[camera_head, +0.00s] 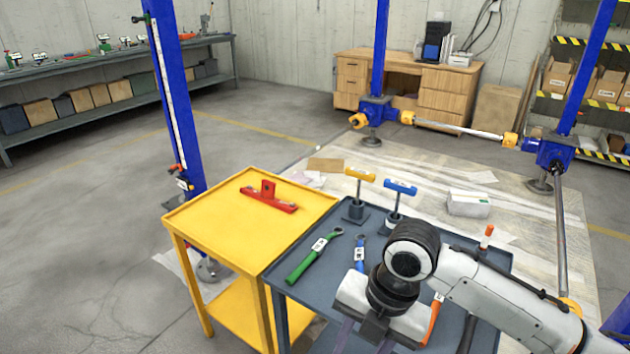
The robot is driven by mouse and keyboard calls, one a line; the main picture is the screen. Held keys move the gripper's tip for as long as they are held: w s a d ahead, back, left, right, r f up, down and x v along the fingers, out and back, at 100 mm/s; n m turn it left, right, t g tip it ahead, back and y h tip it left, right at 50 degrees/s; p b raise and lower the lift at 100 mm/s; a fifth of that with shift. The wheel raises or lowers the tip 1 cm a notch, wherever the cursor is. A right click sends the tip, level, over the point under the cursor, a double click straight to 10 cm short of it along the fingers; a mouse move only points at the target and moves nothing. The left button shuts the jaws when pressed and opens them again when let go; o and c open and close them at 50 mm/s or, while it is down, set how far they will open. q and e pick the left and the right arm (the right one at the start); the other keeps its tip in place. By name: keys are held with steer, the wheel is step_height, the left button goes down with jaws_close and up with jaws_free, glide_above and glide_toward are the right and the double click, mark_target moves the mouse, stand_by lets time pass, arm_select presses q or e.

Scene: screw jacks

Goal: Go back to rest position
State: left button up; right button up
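My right arm comes in from the right over the grey cart (335,290). Its gripper (372,328) points down at the bottom edge of the picture; the fingertips are cut off, so I cannot tell whether it is open or holds anything. My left gripper is not in view. A green-handled tool (305,262) and a blue-handled tool (359,254) lie on the grey cart. A yellow-topped T-shaped piece (359,175) and a blue-topped one (400,187) stand upright near its back edge. A red piece (268,196) sits on the yellow cart (220,238).
Blue posts (172,95) with screw jacks (555,150) stand around a pale floor mat. A white box (468,203) lies on the mat. An orange-handled tool (432,318) is partly hidden by my arm. The floor at left (80,240) is clear.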

steer(key=s+a+f+m+t+y, duration=0.2)
steer(key=a+f+m+t+y, duration=0.35)
steer(key=f+m, duration=0.75)
steer(key=s+d+f+m+t+h, duration=0.1)
steer(key=s+d+f+m+h, duration=0.1)
steer(key=s+d+f+m, duration=0.2)
steer(key=s+d+f+m+t+h, duration=0.2)
steer(key=s+d+f+m+h, duration=0.1)
steer(key=s+d+m, duration=0.5)
steer(key=d+f+m, duration=0.1)
steer(key=d+m, duration=0.2)
steer(key=shift+s+d+f+m, duration=0.2)
steer(key=shift+m, duration=0.1)
steer(key=shift+h, duration=0.25)
